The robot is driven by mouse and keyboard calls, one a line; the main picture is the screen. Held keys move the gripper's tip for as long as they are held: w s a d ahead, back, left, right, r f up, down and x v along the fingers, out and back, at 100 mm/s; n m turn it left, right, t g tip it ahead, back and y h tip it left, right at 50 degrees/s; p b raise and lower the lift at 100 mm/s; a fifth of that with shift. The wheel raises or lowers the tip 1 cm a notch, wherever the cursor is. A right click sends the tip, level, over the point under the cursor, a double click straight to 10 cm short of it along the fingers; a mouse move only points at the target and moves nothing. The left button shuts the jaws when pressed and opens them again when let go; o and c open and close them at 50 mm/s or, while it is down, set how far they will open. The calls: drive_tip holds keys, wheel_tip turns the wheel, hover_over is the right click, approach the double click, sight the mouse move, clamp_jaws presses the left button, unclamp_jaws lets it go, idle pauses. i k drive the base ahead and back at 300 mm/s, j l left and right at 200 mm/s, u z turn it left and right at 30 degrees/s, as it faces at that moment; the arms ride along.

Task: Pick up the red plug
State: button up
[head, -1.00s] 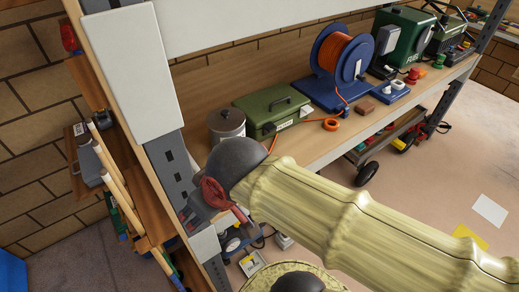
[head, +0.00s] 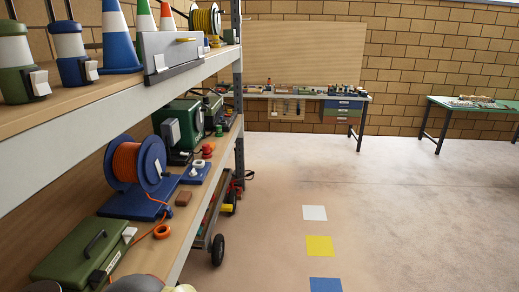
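A small red piece (head: 208,150), which looks like the red plug, sits on the middle shelf (head: 195,222) in the head view. It stands near the shelf's front edge, beyond a blue board (head: 196,174) with a white fitting. A green piece (head: 219,131) of similar size is just behind it. The red piece is small here, so its exact shape is hard to tell. Only a dark rounded part and a cream part of my arm show at the bottom edge. My gripper is not in view.
An orange cable reel (head: 126,163), a green toolbox (head: 82,250) and an orange ring (head: 162,231) share the shelf. The upper shelf (head: 150,84) overhangs it. A wheeled cart (head: 217,240) sits below. Open floor lies right, with workbenches beyond.

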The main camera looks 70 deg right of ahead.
sight(206, 147)
drive_tip(key=z, duration=1.95)
drive_tip(key=i+u, duration=0.15)
drive_tip(key=u, duration=0.8)
drive_tip(key=i+l+u, duration=0.2)
drive_tip(key=l, duration=0.15)
drive_tip(key=i+l+u, duration=0.25)
drive_tip(key=l+u, duration=0.2)
drive_tip(key=l, duration=0.25)
drive_tip(key=i+l+u, duration=0.1)
drive_tip(key=l+u, duration=0.15)
drive_tip(key=l, duration=0.15)
drive_tip(key=l+u, duration=0.2)
drive_tip(key=l, duration=0.2)
drive_tip(key=i+l, duration=0.1)
drive_tip(key=l, duration=0.6)
drive_tip(key=i+l, duration=0.1)
drive_tip(key=l, duration=0.6)
drive_tip(key=i+l+u, duration=0.1)
drive_tip(key=l, duration=0.6)
drive_tip(key=i+l, duration=0.1)
drive_tip(key=l, duration=0.55)
